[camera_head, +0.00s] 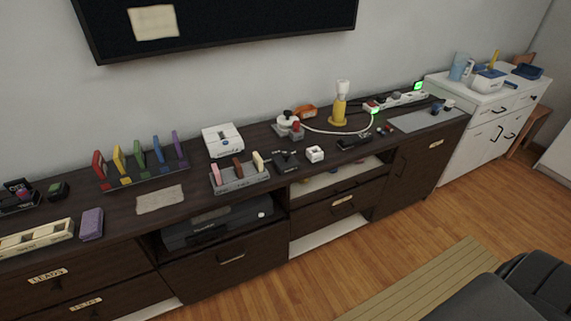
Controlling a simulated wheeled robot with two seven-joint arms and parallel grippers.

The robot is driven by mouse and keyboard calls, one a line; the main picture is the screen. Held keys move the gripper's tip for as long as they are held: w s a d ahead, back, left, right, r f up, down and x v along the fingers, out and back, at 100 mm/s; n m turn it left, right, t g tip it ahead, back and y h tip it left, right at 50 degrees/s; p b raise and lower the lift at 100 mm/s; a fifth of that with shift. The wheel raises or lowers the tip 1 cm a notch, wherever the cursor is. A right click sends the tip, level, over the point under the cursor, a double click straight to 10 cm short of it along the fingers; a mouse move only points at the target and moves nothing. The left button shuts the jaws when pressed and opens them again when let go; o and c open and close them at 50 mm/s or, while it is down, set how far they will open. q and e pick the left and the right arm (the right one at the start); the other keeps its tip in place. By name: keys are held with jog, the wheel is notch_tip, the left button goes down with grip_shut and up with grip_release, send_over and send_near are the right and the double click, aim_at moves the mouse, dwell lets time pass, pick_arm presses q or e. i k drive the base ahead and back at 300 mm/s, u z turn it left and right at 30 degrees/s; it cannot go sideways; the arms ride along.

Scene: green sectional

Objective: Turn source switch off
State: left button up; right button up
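Which item is the source switch cannot be told at this size. A white power strip (406,99) lies at the back right of the dark sideboard (240,257). A bright green light (418,86) glows at its far end, and a second green light (375,110) glows near its left end. A white cable (335,132) runs left from there towards a small white and red device (288,122). A small black unit (286,160) with a raised part sits further forward, beside a white block (315,154). Neither gripper shows in the head view.
A yellow bottle-like object (339,109) stands near the cable. A rack of coloured upright pieces (143,177), a grey holder (240,179) and a white box (222,140) occupy the left and middle. A grey mat (415,120) lies right.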

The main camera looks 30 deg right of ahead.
aim_at(287, 155)
jog(key=k, duration=0.65)
jog(key=z, duration=0.55)
jog(key=i, duration=0.6)
jog(key=z, duration=0.95)
jog(key=i, duration=0.9)
jog(key=u, duration=0.4)
jog(key=i, duration=0.85)
jog(key=u, duration=0.6)
